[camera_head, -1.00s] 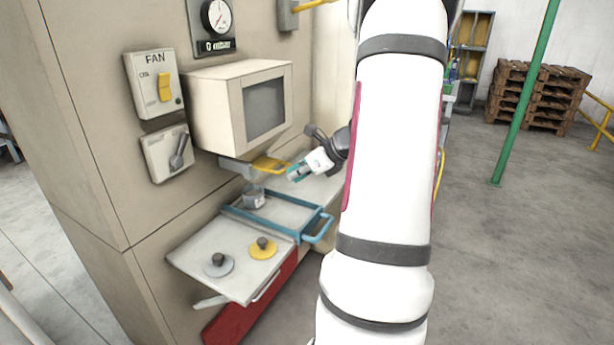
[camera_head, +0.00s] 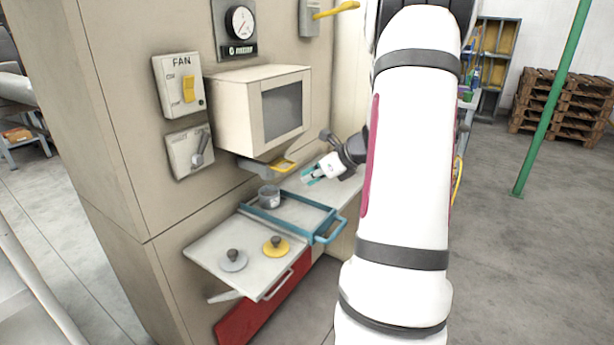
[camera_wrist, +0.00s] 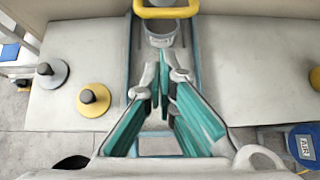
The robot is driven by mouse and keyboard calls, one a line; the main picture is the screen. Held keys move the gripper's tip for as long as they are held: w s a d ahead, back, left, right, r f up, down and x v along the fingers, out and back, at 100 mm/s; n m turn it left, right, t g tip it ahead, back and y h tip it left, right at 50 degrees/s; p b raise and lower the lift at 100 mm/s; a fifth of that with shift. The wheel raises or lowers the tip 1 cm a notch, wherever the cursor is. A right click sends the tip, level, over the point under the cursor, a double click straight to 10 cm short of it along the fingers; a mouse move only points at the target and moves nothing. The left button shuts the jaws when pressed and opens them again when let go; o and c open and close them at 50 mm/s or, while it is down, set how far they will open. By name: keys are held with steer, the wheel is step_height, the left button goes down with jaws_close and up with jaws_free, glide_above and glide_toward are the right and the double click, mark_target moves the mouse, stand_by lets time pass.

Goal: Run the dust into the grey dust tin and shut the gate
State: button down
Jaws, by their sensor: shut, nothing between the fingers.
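The grey dust tin (camera_head: 269,198) stands upright in the blue-railed tray, below the spout of the beige hopper box; it also shows in the wrist view (camera_wrist: 160,38). I cannot make out how much dust it holds. The gate's yellow handle (camera_head: 284,167) sticks out a little from the spout under the box; in the wrist view the handle (camera_wrist: 166,12) lies across the top edge, above the tin. My gripper (camera_head: 307,176) is shut and empty, in front of the handle and slightly lower, apart from it. In the wrist view its teal-padded fingers (camera_wrist: 163,66) point toward the tin.
A grey lid (camera_head: 233,262) and a yellow lid (camera_head: 276,247) lie on the pale shelf left of the tray. A fan switch (camera_head: 188,88) and a lever plate (camera_head: 190,152) are on the panel. A blue tub (camera_wrist: 303,143) shows at the wrist view's lower right.

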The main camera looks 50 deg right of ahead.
steer(key=p+v, duration=0.2)
steer(key=v, duration=0.8)
steer(key=shift+s, duration=0.3)
